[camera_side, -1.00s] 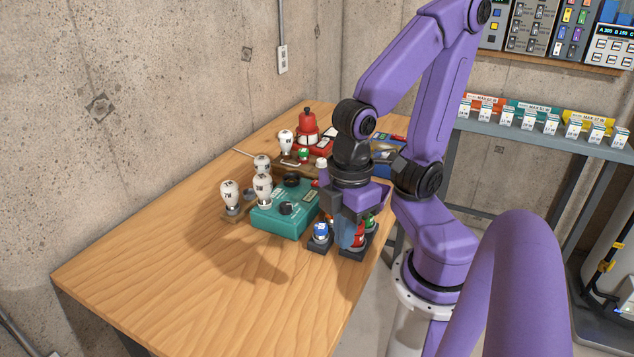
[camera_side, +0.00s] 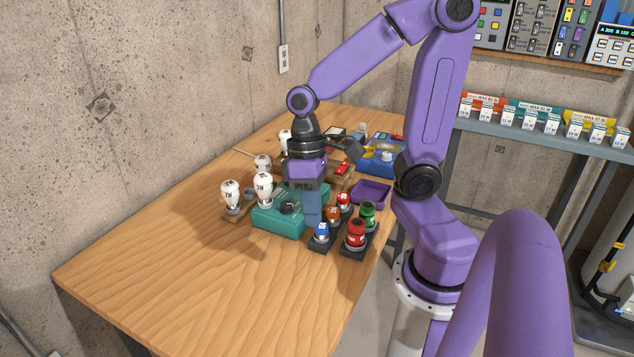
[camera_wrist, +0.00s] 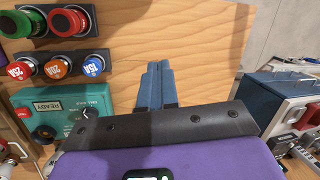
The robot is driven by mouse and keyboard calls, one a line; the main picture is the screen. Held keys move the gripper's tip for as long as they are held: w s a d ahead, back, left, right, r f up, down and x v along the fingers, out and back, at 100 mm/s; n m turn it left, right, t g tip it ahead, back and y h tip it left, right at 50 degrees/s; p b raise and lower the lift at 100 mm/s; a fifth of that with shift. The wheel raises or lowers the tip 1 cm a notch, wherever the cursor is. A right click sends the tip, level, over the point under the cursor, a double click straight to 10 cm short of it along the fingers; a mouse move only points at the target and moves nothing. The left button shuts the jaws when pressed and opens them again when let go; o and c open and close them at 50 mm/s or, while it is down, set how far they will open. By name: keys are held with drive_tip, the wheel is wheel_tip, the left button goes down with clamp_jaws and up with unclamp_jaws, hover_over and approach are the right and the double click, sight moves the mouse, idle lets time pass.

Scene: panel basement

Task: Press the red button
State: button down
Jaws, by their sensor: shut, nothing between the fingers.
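A large red button (camera_side: 356,232) stands on a dark base near the table's right edge, in front of a large green button (camera_side: 367,212). It also shows at the upper left of the wrist view (camera_wrist: 66,22). Beside them is a row of smaller buttons: red (camera_side: 343,199), orange (camera_side: 333,213) and blue (camera_side: 321,230). My gripper (camera_side: 313,217) is shut and empty, left of the large red button in the side view, by the teal box's right side. In the wrist view its fingers (camera_wrist: 158,68) are together over bare wood, right of the buttons.
The teal box (camera_side: 277,220) with black knobs stands left of the buttons, with white bulbs (camera_side: 231,193) beside it. A purple tray (camera_side: 371,193) and a blue device (camera_side: 381,157) lie behind. The table's front (camera_side: 190,270) is clear.

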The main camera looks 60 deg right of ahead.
drive_tip(key=w+d+m+t+y, duration=0.2)
drive_tip(key=w+d+m+t, duration=0.2)
drive_tip(key=d+m, duration=0.6)
drive_tip(key=w+d+m+t+y, duration=0.1)
drive_tip(key=w+d+m+t, duration=0.4)
drive_tip(key=d+m, duration=0.6)
drive_tip(key=w+d, duration=0.2)
drive_tip(key=d, duration=0.4)
drive_tip(key=shift+r+m+y, duration=0.3)
drive_tip(key=shift+r+y, duration=0.05)
drive_tip(key=shift+y, duration=0.05)
drive_tip(key=shift+f, duration=4.45)
drive_tip(key=shift+f, duration=0.2)
drive_tip(key=shift+f, duration=0.2)
